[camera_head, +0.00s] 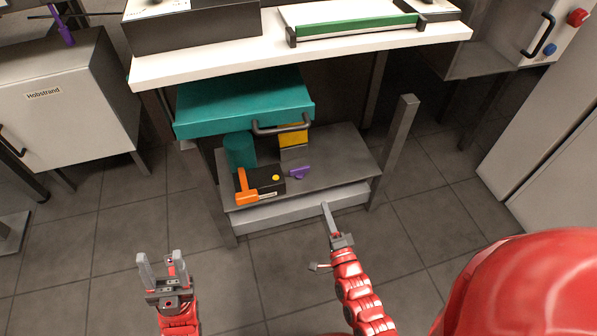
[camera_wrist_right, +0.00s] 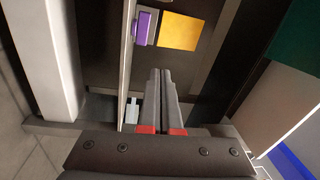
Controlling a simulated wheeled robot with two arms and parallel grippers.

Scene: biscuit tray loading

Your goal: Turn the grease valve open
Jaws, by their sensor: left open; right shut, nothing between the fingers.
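A purple lever-like part (camera_head: 298,172) sits on the lower shelf under the counter, at the right end of a black box (camera_head: 265,181) with an orange handle (camera_head: 250,190) and a yellow button. I cannot tell for sure which part is the grease valve. In the right wrist view a purple part (camera_wrist_right: 143,28) shows beyond my fingers, beside a yellow panel (camera_wrist_right: 182,30). My right gripper (camera_head: 326,206) is shut and empty, in front of the shelf's front edge and apart from the purple part. My left gripper (camera_head: 160,257) is open and empty over the floor at the left.
A teal drawer (camera_head: 240,105) with a dark handle (camera_head: 280,126) hangs over the shelf (camera_head: 335,165). A teal cylinder (camera_head: 240,150) and yellow block (camera_head: 293,135) stand behind the box. A grey post (camera_head: 393,150) rises at the right. The floor in front is clear.

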